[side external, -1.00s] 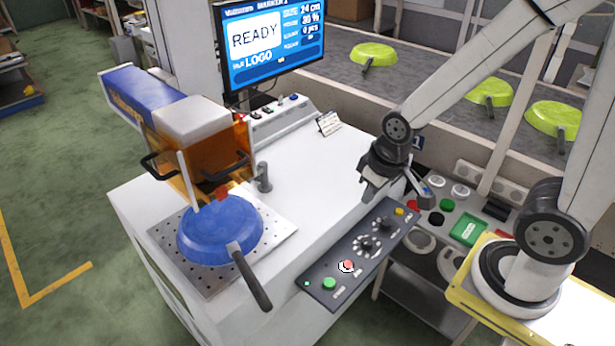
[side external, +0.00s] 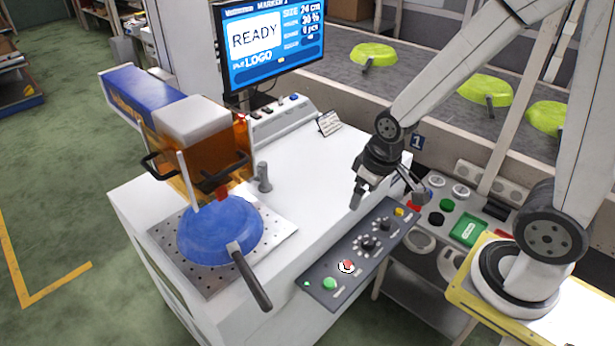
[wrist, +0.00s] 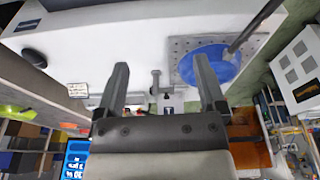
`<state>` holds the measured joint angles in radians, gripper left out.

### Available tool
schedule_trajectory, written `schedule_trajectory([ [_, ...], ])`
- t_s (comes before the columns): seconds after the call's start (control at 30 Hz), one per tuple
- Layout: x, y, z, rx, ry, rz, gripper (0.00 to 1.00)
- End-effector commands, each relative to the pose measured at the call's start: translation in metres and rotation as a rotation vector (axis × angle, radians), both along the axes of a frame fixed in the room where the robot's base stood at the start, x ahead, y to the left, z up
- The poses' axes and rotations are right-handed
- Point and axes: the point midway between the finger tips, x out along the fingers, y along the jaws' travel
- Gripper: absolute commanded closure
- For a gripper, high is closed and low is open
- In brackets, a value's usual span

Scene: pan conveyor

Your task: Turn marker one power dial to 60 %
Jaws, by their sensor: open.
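The dark control panel (side external: 345,275) lies along the right front edge of the white marker machine. It carries two black dials, a nearer one (side external: 368,243) and a farther one (side external: 386,224), with marks around them. Their labels are too small to read. The screen (side external: 268,42) shows MARKER 1, READY, 24 cm, 30 % and 0 pcs. My gripper (side external: 390,190) is open and empty, above the far end of the panel and apart from the dials. In the wrist view its two fingers (wrist: 162,68) are spread, with nothing between them; I cannot make out the dials there.
A blue pan (side external: 215,232) sits upside down on the perforated plate under the orange-covered marking head (side external: 190,145). The panel also has green, red and yellow buttons. A second button panel (side external: 468,230) stands right. Lime pans (side external: 485,90) lie on the conveyor behind.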

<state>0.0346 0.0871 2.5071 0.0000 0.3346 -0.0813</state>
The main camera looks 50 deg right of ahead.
Motion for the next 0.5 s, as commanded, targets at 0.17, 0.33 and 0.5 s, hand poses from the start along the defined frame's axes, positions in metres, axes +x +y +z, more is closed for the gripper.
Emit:
schedule_trajectory([
  [0.17,0.018,-0.017,-0.021,-0.019,0.034,0.056,0.1],
  [0.33,0.034,-0.036,-0.046,-0.036,0.065,0.123,0.1],
  [0.5,0.047,-0.055,-0.075,-0.048,0.095,0.192,0.1],
])
